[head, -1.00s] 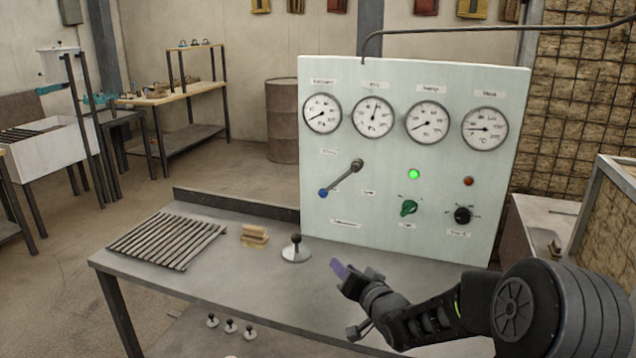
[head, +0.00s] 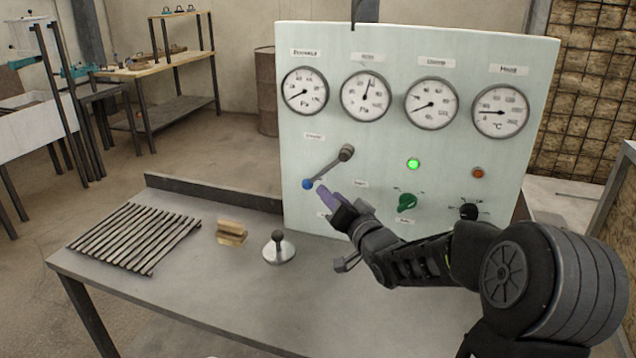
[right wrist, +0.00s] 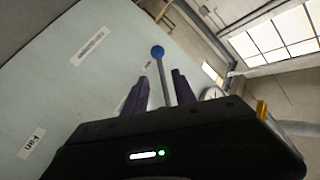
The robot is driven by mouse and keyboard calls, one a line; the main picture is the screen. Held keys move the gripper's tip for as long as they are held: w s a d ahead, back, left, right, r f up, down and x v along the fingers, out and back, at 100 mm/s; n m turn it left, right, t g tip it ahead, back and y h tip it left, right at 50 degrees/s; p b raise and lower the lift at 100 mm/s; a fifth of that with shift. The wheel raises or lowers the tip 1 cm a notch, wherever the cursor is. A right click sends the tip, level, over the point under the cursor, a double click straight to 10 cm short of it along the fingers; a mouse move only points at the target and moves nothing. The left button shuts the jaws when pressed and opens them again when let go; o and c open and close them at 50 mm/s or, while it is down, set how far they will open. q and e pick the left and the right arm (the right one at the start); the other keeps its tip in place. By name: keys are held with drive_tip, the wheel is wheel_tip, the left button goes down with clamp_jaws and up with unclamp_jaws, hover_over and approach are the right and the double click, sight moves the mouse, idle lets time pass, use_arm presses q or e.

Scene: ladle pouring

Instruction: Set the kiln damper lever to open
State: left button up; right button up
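The damper lever (head: 326,169) is a grey rod on the pale green panel, with a dark pivot at its upper right end and a blue knob (head: 308,184) at its lower left end. My right gripper (head: 328,196), with purple fingers, is just below and right of the knob in the head view. In the right wrist view the blue knob (right wrist: 157,51) lies beyond the fingertips, and the rod appears in the gap between the two parted fingers. I cannot tell whether they touch it. My left gripper is not in view.
The panel (head: 460,50) carries several gauges, a green lamp, a red lamp, a green knob (head: 406,202) and a black knob (head: 468,211). On the grey table (head: 200,295) are a slatted grate (head: 135,238), a wooden block (head: 231,233) and a white disc with a dark handle (head: 279,249).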

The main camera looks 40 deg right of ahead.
sight(325, 171)
drive_tip(key=p+x, duration=0.1)
drive_tip(key=x, duration=0.6)
drive_tip(key=shift+w, duration=0.2)
drive_tip(key=shift+c, duration=0.5)
clamp_jaws()
idle(0.7)
